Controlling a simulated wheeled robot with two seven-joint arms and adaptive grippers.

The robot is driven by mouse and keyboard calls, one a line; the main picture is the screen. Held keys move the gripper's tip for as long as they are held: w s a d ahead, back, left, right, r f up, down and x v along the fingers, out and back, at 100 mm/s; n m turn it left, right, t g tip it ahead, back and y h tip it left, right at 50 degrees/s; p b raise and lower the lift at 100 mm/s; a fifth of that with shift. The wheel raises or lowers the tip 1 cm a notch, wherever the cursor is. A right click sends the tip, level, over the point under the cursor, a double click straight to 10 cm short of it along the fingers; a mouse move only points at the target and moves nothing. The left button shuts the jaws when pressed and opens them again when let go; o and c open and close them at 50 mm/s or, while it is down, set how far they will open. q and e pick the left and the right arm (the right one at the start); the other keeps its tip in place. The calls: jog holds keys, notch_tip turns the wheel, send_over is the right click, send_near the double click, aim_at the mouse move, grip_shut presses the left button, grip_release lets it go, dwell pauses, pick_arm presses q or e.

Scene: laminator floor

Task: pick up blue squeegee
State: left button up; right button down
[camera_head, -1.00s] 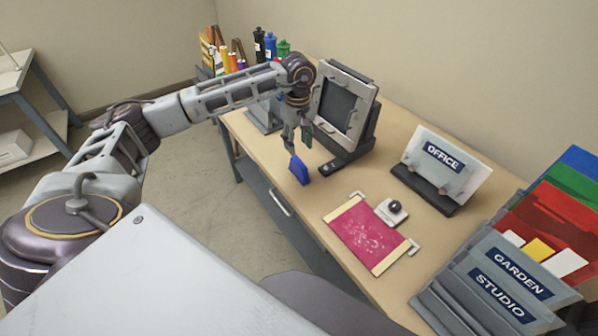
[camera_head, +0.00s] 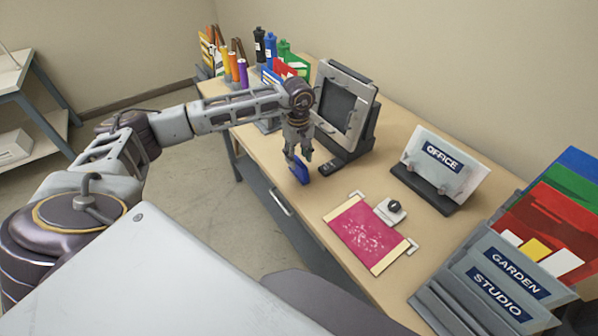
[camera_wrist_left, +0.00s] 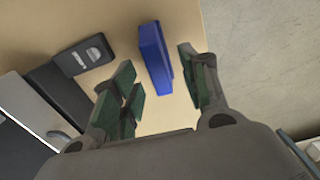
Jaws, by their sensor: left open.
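The blue squeegee (camera_head: 299,173) is at the table's near edge, in front of the screen device. In the left wrist view the squeegee (camera_wrist_left: 153,52) shows as a blue block on the tan tabletop, close to the edge. My left gripper (camera_head: 299,157) is open just above it, pointing down, and hides its upper part in the head view. In the wrist view the green-padded fingers (camera_wrist_left: 162,84) stand on either side of the squeegee's near end, with gaps on both sides. My right gripper is not in view.
A small dark device (camera_head: 331,167) lies close to the squeegee, beside the screen device (camera_head: 341,108). A pink sheet (camera_head: 366,233), an OFFICE holder (camera_head: 436,200) and labelled folders (camera_head: 505,272) are to the right. Bottles (camera_head: 271,46) stand behind. Open floor lies left of the table.

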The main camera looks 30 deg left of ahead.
aim_at(299, 162)
pick_arm(q)
jog(key=shift+f, duration=0.3)
jog(key=f, duration=0.1)
jog(key=f+p, duration=0.1)
jog(key=f, duration=0.1)
jog(key=shift+w+f, duration=0.2)
jog(key=shift+f, duration=0.45)
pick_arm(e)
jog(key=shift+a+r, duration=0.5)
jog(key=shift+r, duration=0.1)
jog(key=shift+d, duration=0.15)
pick_arm(q)
grip_shut()
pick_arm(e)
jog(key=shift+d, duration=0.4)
